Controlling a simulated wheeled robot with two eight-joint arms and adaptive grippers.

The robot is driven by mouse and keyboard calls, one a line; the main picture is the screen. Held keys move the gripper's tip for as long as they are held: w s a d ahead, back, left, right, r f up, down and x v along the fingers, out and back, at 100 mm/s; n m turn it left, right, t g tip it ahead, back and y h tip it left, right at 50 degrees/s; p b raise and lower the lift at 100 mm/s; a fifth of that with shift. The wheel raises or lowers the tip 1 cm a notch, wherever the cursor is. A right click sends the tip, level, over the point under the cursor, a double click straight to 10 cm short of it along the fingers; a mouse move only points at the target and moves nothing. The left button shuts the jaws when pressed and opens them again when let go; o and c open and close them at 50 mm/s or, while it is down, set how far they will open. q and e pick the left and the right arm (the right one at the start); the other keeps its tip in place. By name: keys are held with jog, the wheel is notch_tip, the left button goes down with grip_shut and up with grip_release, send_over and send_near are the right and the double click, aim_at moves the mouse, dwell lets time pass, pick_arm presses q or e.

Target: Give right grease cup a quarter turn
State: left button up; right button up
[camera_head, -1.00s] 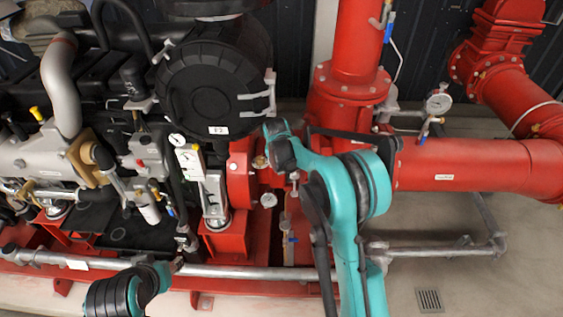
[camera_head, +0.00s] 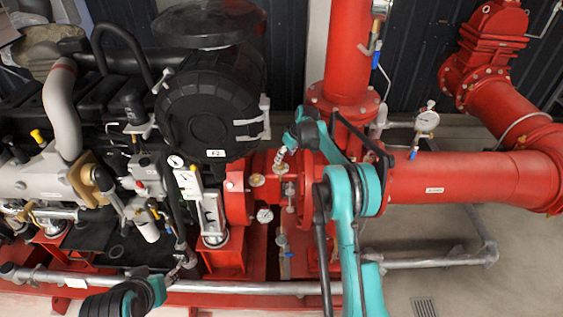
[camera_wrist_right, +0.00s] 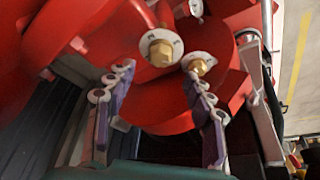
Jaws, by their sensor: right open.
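Two brass hex-headed cups with pale marked collars sit on the red pump casing. In the head view one brass cup (camera_head: 281,168) is just below my right gripper (camera_head: 282,156), and another (camera_head: 257,180) is to its left. In the right wrist view one cup (camera_wrist_right: 160,50) lies between the open fingertips of my right gripper (camera_wrist_right: 159,72); the other (camera_wrist_right: 200,65) is by the right fingertip. I cannot tell for sure which wrist-view cup is the right one. Contact is not clear. My left arm's end (camera_head: 178,268) is low at left; its jaws are unclear.
A round gauge (camera_head: 264,215) sits below the cups. The black round housing (camera_head: 212,105) stands close on the left, and a large red pipe (camera_head: 470,180) runs right. A grey rail (camera_head: 250,287) crosses the front. Bare floor (camera_head: 450,285) shows at lower right.

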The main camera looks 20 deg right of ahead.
aim_at(282, 164)
jog(key=x, duration=0.6)
jog(key=shift+b, duration=0.4)
jog(key=c, duration=1.2)
